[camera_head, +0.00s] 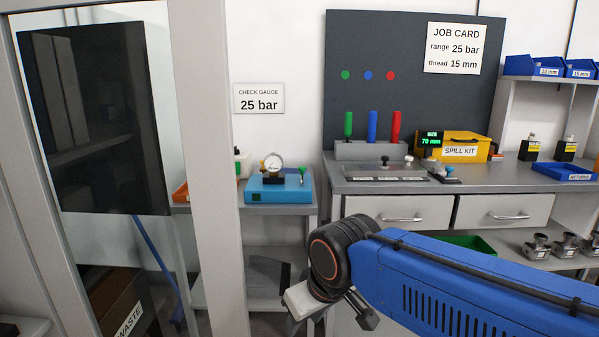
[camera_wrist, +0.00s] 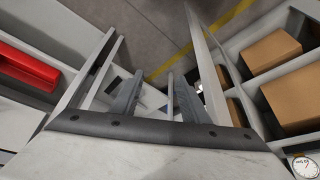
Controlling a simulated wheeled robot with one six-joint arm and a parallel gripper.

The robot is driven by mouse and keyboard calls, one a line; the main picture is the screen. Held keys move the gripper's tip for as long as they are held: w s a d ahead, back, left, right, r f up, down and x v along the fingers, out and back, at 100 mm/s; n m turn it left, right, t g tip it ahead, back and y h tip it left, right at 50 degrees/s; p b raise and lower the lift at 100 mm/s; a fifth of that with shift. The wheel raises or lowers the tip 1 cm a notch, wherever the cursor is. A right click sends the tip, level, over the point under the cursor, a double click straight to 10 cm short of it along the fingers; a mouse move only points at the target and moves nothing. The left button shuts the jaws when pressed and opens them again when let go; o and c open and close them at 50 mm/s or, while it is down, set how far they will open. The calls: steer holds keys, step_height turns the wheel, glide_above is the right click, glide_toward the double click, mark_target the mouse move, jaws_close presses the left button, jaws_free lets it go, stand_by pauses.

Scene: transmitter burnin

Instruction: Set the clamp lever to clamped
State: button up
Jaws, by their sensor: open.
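On the grey workbench (camera_head: 430,187) in the head view is a low grey fixture plate (camera_head: 378,173) with a black-knobbed lever (camera_head: 385,160) standing on it. A smaller knob shows at its right end. I cannot tell for sure which is the clamp lever, nor its setting. A blue device (camera_head: 279,188) with a dial gauge and a green-tipped lever (camera_head: 302,176) stands on the lower bench to the left. My gripper (camera_head: 333,306) is below and in front of the benches, apart from both levers. Its fingers (camera_wrist: 155,95) are open and empty in the wrist view.
Red, blue and green handles stand in a grey rack (camera_head: 374,150) behind the plate. A yellow spill kit (camera_head: 464,144) and a small green display (camera_head: 431,141) are to the right. A pale post (camera_head: 208,150) stands at left. Brown boxes (camera_wrist: 271,49) lie right in the wrist view.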

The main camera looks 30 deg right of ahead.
steer(key=w+r, duration=0.2)
steer(key=shift+w+d+r, duration=0.3)
steer(key=shift+d, duration=0.1)
jaws_close()
steer(key=w+d+r+h, duration=0.2)
steer(key=w+d+r, duration=0.5)
steer(key=w, duration=0.7)
steer(key=w+d+r+m+g+h, duration=0.1)
steer(key=w+d+r, duration=0.6)
steer(key=w, duration=0.7)
steer(key=w+d+r+m+h, duration=0.1)
steer(key=w+d+r, duration=0.6)
steer(key=w, duration=0.7)
steer(key=shift+w+d+r+h, duration=0.2)
steer(key=shift+d+r+h, duration=0.15)
steer(key=shift+d+h, duration=0.5)
